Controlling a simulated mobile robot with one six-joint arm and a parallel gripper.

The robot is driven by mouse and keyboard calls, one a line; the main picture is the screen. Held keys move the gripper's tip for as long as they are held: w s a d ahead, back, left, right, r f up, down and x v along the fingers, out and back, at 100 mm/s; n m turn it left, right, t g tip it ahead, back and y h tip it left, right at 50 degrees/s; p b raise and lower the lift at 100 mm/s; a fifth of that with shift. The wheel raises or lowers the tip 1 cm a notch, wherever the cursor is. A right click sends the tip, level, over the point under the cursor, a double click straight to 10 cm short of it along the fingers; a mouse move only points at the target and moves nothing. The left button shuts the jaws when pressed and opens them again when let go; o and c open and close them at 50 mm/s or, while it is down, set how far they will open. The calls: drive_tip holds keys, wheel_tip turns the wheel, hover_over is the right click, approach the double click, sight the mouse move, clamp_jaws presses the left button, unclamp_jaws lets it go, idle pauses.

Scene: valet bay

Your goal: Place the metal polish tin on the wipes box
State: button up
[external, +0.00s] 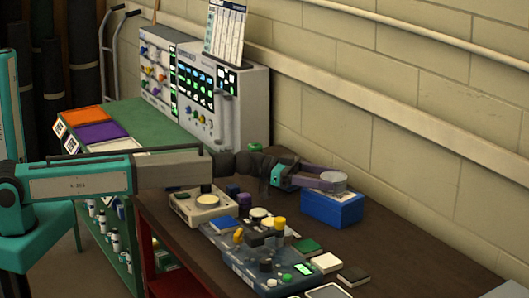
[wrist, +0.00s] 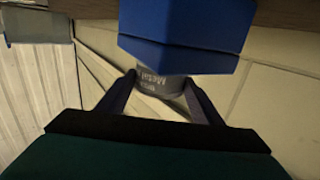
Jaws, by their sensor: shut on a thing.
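The metal polish tin (external: 333,182) is a short grey cylinder with a pale round top. My gripper (external: 322,180) is shut on it from the left, with a finger on each side. The blue wipes box (external: 333,211) stands on the dark table near the wall, and the tin is right over its top. In the wrist view the tin (wrist: 160,86) shows part of a "Metal" label between my fingertips (wrist: 160,88). The blue box (wrist: 185,52) fills the top middle there and hides part of the tin. I cannot tell whether tin and box touch.
A grey control device (external: 265,262) with knobs and a pale device (external: 203,207) lie left of the box. The block wall (external: 420,150) is close behind. Bare table shows right of the box.

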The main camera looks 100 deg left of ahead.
drive_tip(key=shift+f+b, duration=0.25)
drive_tip(key=shift+b, duration=0.05)
drive_tip(key=o, duration=1.2)
drive_tip(key=shift+r+p, duration=0.15)
drive_tip(key=shift+p, duration=0.15)
drive_tip(key=shift+s+a+b, duration=0.1)
drive_tip(key=shift+s+b, duration=0.4)
drive_tip(key=shift+s, duration=1)
drive_tip(key=shift+r+b, duration=0.7)
drive_tip(key=shift+r, duration=2.85)
drive_tip(key=shift+w, duration=0.1)
